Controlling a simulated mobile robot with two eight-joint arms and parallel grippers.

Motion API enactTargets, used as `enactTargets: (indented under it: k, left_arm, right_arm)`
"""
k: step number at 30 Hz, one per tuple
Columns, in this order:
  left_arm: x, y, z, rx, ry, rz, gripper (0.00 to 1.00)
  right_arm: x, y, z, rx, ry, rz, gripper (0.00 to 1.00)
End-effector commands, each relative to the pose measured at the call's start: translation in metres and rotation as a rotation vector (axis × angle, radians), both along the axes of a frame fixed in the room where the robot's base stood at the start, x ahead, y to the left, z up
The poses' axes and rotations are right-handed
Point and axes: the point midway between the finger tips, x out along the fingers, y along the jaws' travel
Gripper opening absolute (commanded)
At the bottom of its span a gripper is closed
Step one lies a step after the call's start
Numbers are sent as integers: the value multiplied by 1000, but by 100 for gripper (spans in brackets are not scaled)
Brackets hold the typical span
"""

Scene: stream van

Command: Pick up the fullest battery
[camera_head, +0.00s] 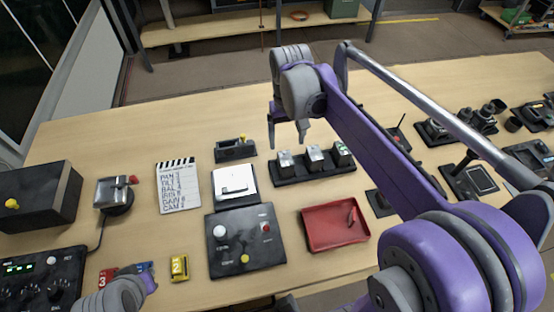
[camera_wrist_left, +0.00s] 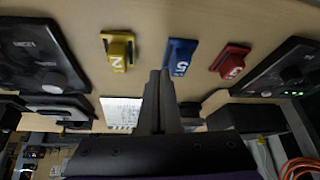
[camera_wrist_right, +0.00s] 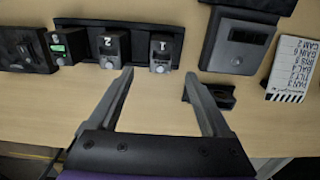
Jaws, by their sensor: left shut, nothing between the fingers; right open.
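Three blocks that look like batteries sit in a row on a black holder (camera_head: 313,174) at mid-table. In the right wrist view they are numbered 1 (camera_wrist_right: 163,52), 2 (camera_wrist_right: 112,45) and 3 (camera_wrist_right: 66,46). Block 3 shows a small green-lit display; the displays on 1 and 2 look dark or grey, and are too small to read. My right gripper (camera_wrist_right: 159,73) is open and empty, its fingers pointing toward block 1. It also shows in the head view (camera_head: 287,142). My left gripper (camera_wrist_left: 158,73) is shut and empty, near number-marked yellow, blue and red pieces.
A red tray (camera_head: 312,238) lies right of a control panel with knobs (camera_head: 240,262). A clapperboard (camera_head: 178,190) and a device with a white top (camera_head: 234,181) stand left of the holder. A yellow piece (camera_head: 179,268) lies in front. The table's far strip is clear.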

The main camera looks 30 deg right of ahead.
Motion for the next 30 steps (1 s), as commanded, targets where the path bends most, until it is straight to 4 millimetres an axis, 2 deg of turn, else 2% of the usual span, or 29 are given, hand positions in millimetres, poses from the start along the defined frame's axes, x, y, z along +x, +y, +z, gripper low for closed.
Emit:
enactTargets:
  k: [3,6,13,21,30]
  left_arm:
    - [-1,0,-3,0,2,0,0]
    - [-2,0,-4,0,3,0,0]
    - [-2,0,-4,0,3,0,0]
    - [-2,0,-4,0,3,0,0]
    - [-2,0,-4,0,3,0,0]
  right_arm:
    - [-1,0,-22,0,0,0,82]
    - [-1,1,-36,0,0,0,82]
    - [0,2,-53,0,-2,1,82]
    - [1,5,-91,0,-2,1,82]
    - [0,5,-96,0,-2,1,82]
